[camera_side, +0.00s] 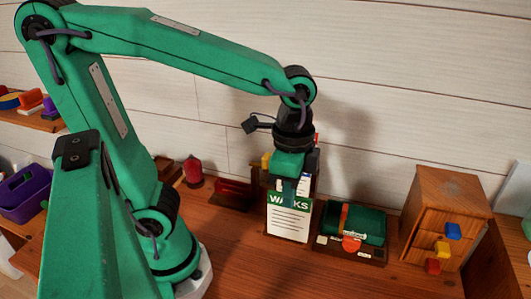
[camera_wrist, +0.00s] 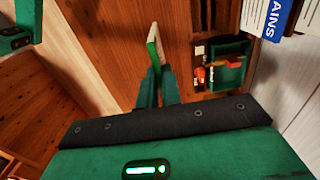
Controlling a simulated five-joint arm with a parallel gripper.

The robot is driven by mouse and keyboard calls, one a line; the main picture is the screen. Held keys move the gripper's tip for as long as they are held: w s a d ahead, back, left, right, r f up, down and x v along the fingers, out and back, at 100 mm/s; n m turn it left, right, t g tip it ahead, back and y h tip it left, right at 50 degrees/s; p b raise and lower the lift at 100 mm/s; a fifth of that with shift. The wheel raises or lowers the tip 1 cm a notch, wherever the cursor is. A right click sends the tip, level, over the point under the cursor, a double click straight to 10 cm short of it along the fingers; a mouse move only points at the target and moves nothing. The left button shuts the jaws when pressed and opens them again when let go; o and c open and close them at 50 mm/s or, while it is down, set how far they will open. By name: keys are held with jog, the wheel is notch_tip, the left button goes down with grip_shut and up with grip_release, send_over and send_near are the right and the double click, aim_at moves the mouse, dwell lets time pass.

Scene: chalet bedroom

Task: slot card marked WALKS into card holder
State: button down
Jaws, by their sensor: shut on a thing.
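The card marked WALKS (camera_side: 288,222), white with a green heading, hangs upright below my gripper (camera_side: 289,193) in the side view. My gripper is shut on its top edge. In the wrist view the card (camera_wrist: 152,52) shows almost edge-on between the fingertips (camera_wrist: 157,75). A wooden upright (camera_side: 314,185), perhaps part of the card holder, stands behind my gripper and is mostly hidden. A blue card ending in AINS (camera_wrist: 277,14) shows at the wrist view's upper right. I cannot tell whether the WALKS card's lower edge touches anything.
A tray with a green bundle (camera_side: 366,224) sits just right of the card. A small wooden drawer cabinet (camera_side: 432,222) with coloured knobs stands farther right. A red object (camera_side: 193,171) and a dark red block (camera_side: 234,192) are left. The desk front (camera_side: 325,275) is clear.

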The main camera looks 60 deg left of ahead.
jog(key=w+a+f, duration=0.5)
jog(key=a+f, duration=0.2)
jog(key=a, duration=0.3)
jog(key=shift+w, duration=0.35)
jog(key=shift+a, duration=0.1)
jog(key=shift+f, duration=2)
jog(key=c, duration=1.6)
grip_release()
jog(key=shift+f, duration=0.1)
notch_tip(320, 180, up, 12)
jog(key=shift+r, duration=0.15)
jog(key=shift+s, duration=0.1)
